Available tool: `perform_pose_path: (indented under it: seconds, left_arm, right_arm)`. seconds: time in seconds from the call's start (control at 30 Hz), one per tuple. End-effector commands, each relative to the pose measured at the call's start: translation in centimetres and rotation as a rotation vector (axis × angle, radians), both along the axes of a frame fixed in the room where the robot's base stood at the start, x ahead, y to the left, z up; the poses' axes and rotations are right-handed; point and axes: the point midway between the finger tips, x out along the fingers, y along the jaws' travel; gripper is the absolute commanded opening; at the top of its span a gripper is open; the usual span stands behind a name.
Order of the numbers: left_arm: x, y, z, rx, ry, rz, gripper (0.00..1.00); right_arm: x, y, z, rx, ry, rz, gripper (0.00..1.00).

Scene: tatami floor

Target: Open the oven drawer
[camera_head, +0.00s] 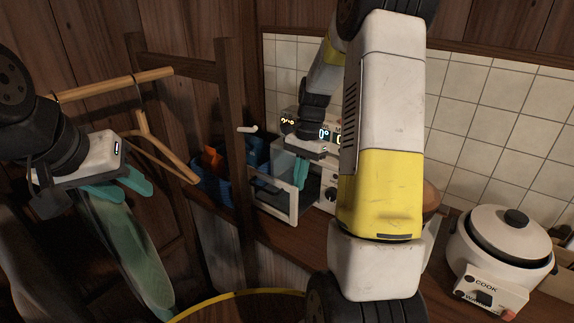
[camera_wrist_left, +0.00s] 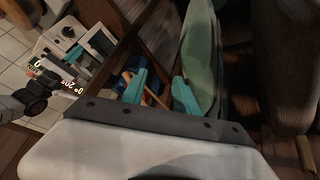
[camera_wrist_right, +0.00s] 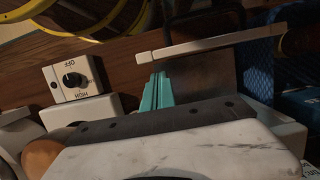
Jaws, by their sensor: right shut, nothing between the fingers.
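The oven (camera_head: 328,190) is a white box with lit displays and a knob, partly hidden behind my right arm. Its white-framed glass front (camera_head: 276,203) stands out from the body. In the right wrist view a pale handle bar (camera_wrist_right: 215,43) runs across above the dark glass. My right gripper (camera_head: 300,176) is by the oven; its teal fingers (camera_wrist_right: 157,92) are shut and empty, close to the handle bar's left end. I cannot tell whether they touch it. My left gripper (camera_head: 122,188) is open and empty at the left; its fingers (camera_wrist_left: 160,92) show apart in the left wrist view.
A blue basket (camera_head: 213,183) with orange contents stands left of the oven. A white rice cooker (camera_head: 503,235) stands on the wooden counter at right. A wooden hanger (camera_head: 150,135) and a green garment (camera_head: 128,245) hang near my left gripper. A tiled wall is behind.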

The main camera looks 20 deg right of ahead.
Motion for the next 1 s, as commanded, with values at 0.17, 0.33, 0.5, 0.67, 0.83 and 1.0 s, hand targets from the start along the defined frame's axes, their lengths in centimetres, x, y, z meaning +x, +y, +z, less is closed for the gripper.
perform_pose_path:
  seconds: [0.17,0.33,0.5,0.67,0.83,1.0]
  left_arm:
    - [0.0,0.0,0.0,0.000,0.000,0.000,0.36]
    - [0.0,0.0,0.0,0.000,0.000,0.000,0.36]
    - [0.0,0.0,0.0,0.000,0.000,0.000,0.36]
    - [0.0,0.0,0.0,0.000,0.000,0.000,0.36]
    - [0.0,0.0,0.0,0.000,0.000,0.000,0.36]
    - [0.0,0.0,0.0,0.000,0.000,0.000,0.36]
  right_arm:
    - [-0.6,0.6,-3.0,0.000,0.003,0.000,0.00]
    - [-0.7,0.9,-4.6,0.000,0.000,-0.001,0.00]
    - [-0.8,1.0,-5.0,0.000,-0.001,0.000,0.00]
    - [-0.8,1.0,-5.0,0.000,-0.001,0.000,0.00]
    - [-1.1,1.4,-5.0,0.000,-0.001,0.002,0.00]
    - [-2.6,3.4,-4.9,0.001,-0.001,0.005,0.00]
